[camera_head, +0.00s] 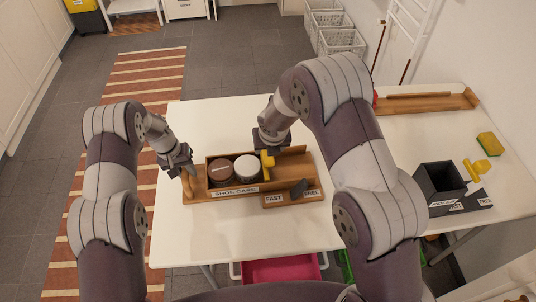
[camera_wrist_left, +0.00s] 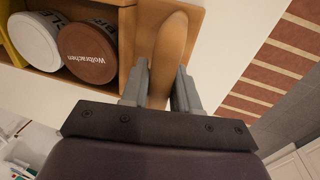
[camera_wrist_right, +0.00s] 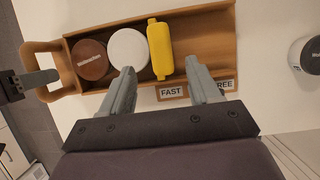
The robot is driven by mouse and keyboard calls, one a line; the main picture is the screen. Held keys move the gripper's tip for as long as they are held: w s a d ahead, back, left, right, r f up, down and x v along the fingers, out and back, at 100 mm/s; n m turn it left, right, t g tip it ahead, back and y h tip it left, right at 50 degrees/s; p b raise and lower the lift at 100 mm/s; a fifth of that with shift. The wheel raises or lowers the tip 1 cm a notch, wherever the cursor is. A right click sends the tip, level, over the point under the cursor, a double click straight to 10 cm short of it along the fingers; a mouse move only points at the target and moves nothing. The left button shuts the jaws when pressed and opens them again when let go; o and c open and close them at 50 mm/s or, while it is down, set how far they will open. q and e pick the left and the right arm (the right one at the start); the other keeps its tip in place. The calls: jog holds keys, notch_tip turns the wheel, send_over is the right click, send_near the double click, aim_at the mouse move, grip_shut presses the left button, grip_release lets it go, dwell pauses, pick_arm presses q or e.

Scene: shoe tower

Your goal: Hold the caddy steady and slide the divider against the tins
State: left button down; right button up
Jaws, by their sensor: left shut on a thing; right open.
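The wooden caddy (camera_head: 226,193), labelled SHOE CARE, lies on the white table with a brown tin (camera_head: 220,171) and a white tin (camera_head: 247,168) side by side in it. The yellow divider (camera_wrist_right: 160,48) stands right beside the white tin; I cannot tell whether they touch. My left gripper (camera_wrist_left: 159,85) is shut on the caddy's wooden end handle (camera_wrist_left: 168,55). My right gripper (camera_wrist_right: 160,72) is open above the caddy, its fingers to either side of the divider's near end. A dark lever (camera_head: 299,188) sits between the FAST and FREE labels.
The caddy is empty right of the divider. A dark box (camera_head: 440,190) with its own labels and a yellow piece (camera_head: 473,171) stands at the table's right, near a yellow-green sponge (camera_head: 490,144). A wooden rack (camera_head: 425,104) lies at the back right.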

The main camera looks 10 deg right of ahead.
aim_at(268, 163)
jog(key=x, duration=1)
jog(key=shift+d, duration=0.1)
